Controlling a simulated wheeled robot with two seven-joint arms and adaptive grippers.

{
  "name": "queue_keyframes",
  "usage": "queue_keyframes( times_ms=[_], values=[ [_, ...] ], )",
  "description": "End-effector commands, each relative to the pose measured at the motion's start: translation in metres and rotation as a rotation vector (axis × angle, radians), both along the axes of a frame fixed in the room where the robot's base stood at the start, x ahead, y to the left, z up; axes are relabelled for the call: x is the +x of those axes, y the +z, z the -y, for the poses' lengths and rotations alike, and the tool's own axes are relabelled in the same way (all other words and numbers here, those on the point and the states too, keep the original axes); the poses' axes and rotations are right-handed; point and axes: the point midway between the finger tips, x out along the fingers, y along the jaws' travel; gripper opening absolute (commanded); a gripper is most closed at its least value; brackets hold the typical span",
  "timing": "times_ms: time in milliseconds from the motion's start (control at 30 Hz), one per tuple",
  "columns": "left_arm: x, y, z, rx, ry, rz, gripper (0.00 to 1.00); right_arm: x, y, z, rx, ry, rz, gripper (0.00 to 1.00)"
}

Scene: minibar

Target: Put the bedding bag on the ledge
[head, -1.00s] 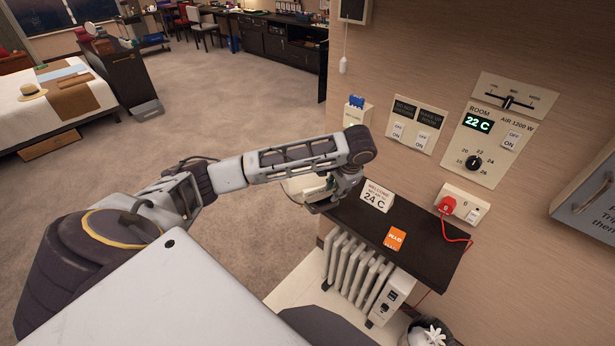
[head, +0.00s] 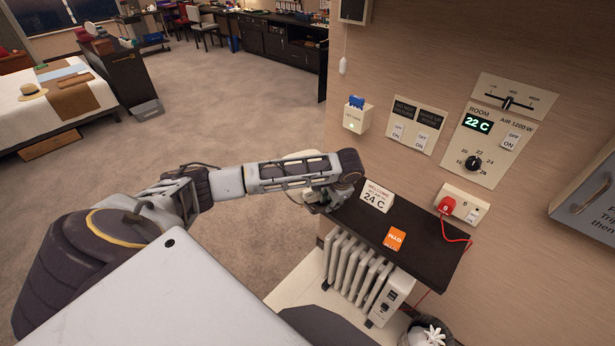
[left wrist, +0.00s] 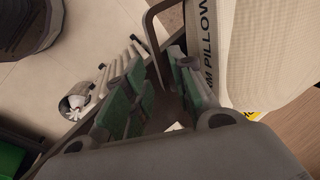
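The bedding bag (left wrist: 275,50) is a pale, ribbed cloth bag with a dark band lettered "M PILLOW", large at the upper right of the left wrist view. Only a pale bit, likely of the bag (head: 303,155), shows above the arm there. My right gripper is not in view.
A white heater (head: 352,272) is underneath. A red plug (head: 445,205) and its cable hang by the ledge's right end. Wall switches and a thermostat are above.

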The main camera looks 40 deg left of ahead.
Motion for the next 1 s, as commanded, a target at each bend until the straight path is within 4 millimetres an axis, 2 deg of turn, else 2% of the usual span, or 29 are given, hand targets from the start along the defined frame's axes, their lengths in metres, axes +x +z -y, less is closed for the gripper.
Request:
queue_keyframes(
  times_ms=[367,800,1000],
  values=[
    [0.000,-0.003,-0.001,0.000,0.000,0.000,0.25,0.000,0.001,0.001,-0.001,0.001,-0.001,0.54],
    [0.001,-0.043,-0.012,0.000,0.000,-0.001,0.25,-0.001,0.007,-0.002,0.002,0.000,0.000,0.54],
    [0.002,-0.050,-0.014,0.001,-0.001,0.001,0.25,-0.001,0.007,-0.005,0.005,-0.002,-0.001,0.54]
  ],
)
